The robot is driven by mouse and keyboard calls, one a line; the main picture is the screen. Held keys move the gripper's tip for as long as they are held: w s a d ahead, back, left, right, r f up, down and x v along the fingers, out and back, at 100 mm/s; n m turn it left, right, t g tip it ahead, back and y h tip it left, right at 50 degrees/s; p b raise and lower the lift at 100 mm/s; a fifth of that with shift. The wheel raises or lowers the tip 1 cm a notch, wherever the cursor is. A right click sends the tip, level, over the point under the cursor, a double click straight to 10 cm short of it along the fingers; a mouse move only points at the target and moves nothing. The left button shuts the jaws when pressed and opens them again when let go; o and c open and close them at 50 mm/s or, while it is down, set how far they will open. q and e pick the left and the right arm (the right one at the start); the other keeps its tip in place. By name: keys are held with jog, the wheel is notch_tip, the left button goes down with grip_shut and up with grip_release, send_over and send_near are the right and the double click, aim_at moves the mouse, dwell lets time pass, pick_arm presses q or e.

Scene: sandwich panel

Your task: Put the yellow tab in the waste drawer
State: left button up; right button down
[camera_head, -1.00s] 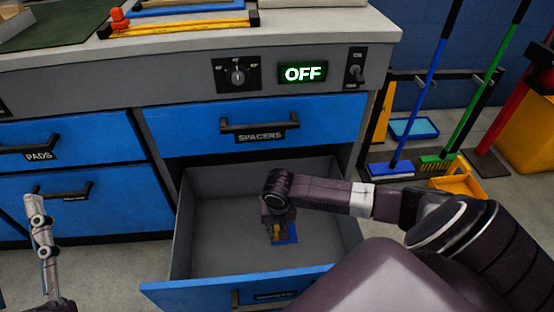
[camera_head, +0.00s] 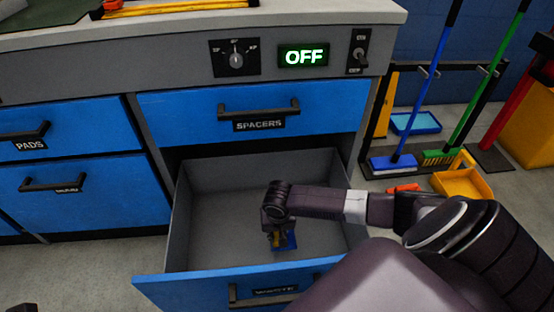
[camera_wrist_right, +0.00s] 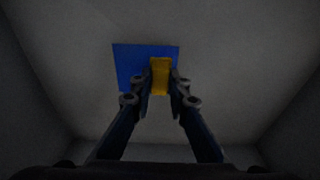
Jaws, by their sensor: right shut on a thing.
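The waste drawer (camera_head: 205,282) is pulled open below the closed spacers drawer, and its label is partly legible. My right gripper (camera_head: 278,240) reaches down inside it. In the right wrist view, the fingertips (camera_wrist_right: 161,92) are shut on the yellow tab (camera_wrist_right: 160,70), a small upright-looking strip. A flat blue square (camera_wrist_right: 132,66) shows behind the tab; it also shows beside the gripper in the head view (camera_head: 289,242). I cannot tell whether the tab touches the square or the drawer floor. My left gripper is not in view.
The drawer floor (camera_head: 215,225) around the gripper is otherwise bare, with grey walls on all sides. The spacers drawer (camera_head: 195,112) overhangs the back. Brooms (camera_head: 424,85) and a yellow dustpan (camera_head: 463,184) stand to the right.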

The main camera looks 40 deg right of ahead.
notch_tip(320, 180, down, 4)
jog(key=shift+f+b, duration=0.15)
jog(key=shift+b, duration=0.95)
jog(key=c, duration=1.8)
grip_release()
jog(key=shift+c, duration=0.2)
